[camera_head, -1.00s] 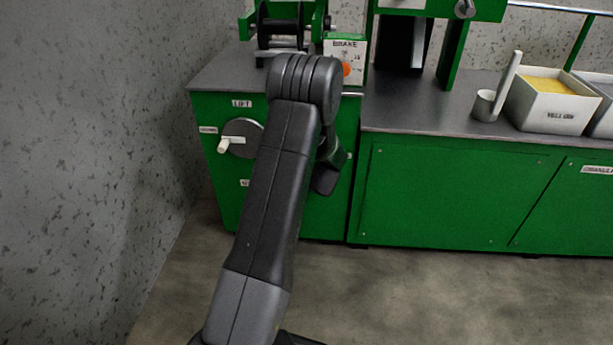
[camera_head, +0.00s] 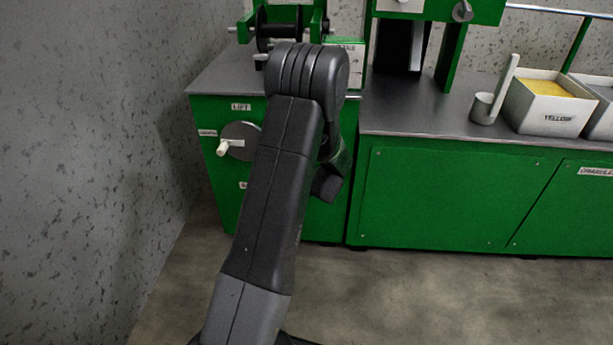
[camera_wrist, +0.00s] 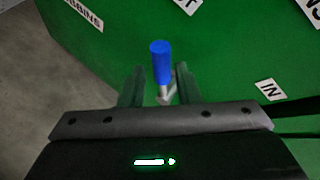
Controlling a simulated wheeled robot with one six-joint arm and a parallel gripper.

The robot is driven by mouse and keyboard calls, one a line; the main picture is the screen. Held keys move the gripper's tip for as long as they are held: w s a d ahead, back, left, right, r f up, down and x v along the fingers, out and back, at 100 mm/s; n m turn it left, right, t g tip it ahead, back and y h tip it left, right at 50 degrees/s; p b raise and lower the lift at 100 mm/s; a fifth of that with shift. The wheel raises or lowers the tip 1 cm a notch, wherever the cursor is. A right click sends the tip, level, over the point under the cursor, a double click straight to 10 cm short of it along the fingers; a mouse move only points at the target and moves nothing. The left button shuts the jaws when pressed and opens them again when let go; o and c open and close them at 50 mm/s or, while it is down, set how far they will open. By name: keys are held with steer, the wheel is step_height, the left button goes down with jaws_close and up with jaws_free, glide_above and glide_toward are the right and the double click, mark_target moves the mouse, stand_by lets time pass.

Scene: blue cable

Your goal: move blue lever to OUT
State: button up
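The blue lever (camera_wrist: 160,62) has a blue cylindrical grip on a metal stem and stands out from a green panel (camera_wrist: 115,40) in the wrist view. My gripper (camera_wrist: 159,86) is open, with one finger to each side of the lever's stem and a gap on both sides. The blue grip reaches beyond the fingertips in the picture. A white IN label (camera_wrist: 269,89) is on the panel to the right of the lever. No OUT label can be read. The lever is hidden behind my arm in the head view.
A round disc with a white crank handle (camera_head: 223,147) is on the cabinet front, left of my arm. A grey worktop (camera_head: 420,113) carries a black spool (camera_head: 279,28) and a white YELLOW bin (camera_head: 547,104). The floor (camera_head: 420,290) before the cabinet is clear.

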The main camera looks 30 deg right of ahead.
steer(key=p+v, duration=0.1)
steer(key=v, duration=0.8)
steer(key=b+x, duration=0.2)
steer(key=x, duration=1.2)
steer(key=shift+s+r, duration=0.1)
steer(key=shift+s+r, duration=0.1)
steer(key=shift+s, duration=0.05)
